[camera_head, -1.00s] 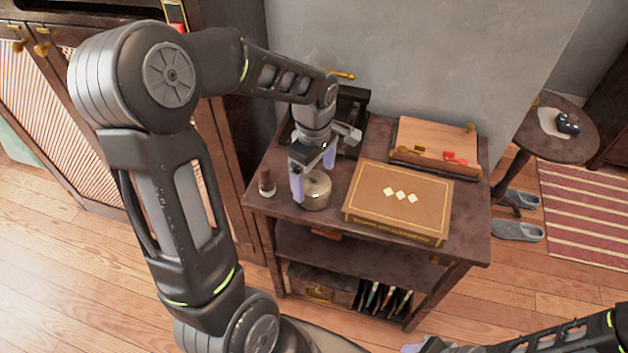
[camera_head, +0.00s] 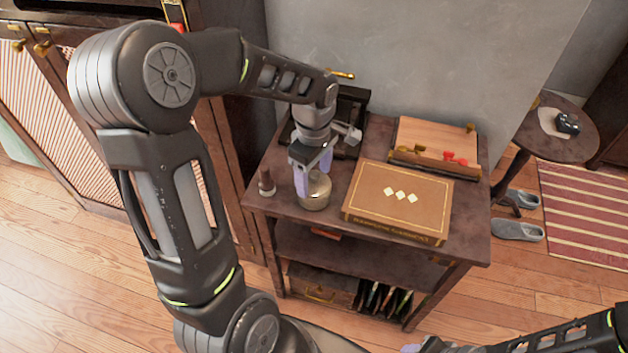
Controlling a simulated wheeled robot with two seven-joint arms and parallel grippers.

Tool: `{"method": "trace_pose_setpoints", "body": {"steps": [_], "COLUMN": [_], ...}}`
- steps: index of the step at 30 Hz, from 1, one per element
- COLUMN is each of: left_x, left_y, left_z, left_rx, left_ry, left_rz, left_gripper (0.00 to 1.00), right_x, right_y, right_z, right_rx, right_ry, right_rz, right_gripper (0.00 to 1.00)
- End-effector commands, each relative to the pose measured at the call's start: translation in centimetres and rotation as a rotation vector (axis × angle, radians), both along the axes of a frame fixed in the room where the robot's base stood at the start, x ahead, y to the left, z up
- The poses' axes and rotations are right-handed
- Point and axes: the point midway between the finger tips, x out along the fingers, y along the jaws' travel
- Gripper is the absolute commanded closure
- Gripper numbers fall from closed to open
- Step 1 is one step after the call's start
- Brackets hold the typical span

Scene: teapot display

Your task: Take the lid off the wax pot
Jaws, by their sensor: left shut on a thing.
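The wax pot (camera_head: 316,197), a small round metallic pot, stands on the dark wooden side table near its front left. My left gripper (camera_head: 315,176) is over it from above, its lilac fingers on either side of the pot's top, shut on the lid. The lid is mostly hidden by the fingers and seems still seated on the pot; I see no gap between them. Only a sliver of my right gripper (camera_head: 413,349) shows at the bottom edge, and its jaws cannot be read.
A brown box with white diamonds (camera_head: 400,200) lies right of the pot. A small dark bottle (camera_head: 266,182) stands left of it. A wooden writing box (camera_head: 435,142) is behind, at the back right. A dark stand (camera_head: 352,108) is behind the gripper.

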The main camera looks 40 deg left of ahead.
Motion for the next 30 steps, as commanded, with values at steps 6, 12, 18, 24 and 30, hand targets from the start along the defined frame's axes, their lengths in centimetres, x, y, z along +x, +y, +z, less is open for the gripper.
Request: {"method": "trace_pose_setpoints", "body": {"steps": [6,12,18,24,30], "left_x": [0.0,0.1,0.2,0.1,0.1], "left_y": [0.0,0.0,0.0,0.0,0.0], "left_z": [0.0,0.8,3.8,7.7,9.9], "left_rx": [0.0,0.001,0.001,0.0,0.0], "left_ry": [-0.001,-0.003,-0.006,-0.006,-0.002], "left_rz": [0.0,0.0,0.001,0.0,-0.001], "left_gripper": [0.72,0.72,0.72,0.72,0.72], "right_x": [0.0,0.0,0.0,0.0,0.0], "right_y": [0.0,0.0,0.0,0.0,0.0], "right_z": [0.0,0.0,-0.1,-0.1,-0.1], "right_rx": [0.0,0.0,0.0,0.0,0.0], "right_ry": [0.0,0.0,0.0,0.0,0.0], "right_rz": [0.0,0.0,0.0,0.0,0.0], "right_gripper": [0.64,0.64,0.64,0.64,0.64]}}
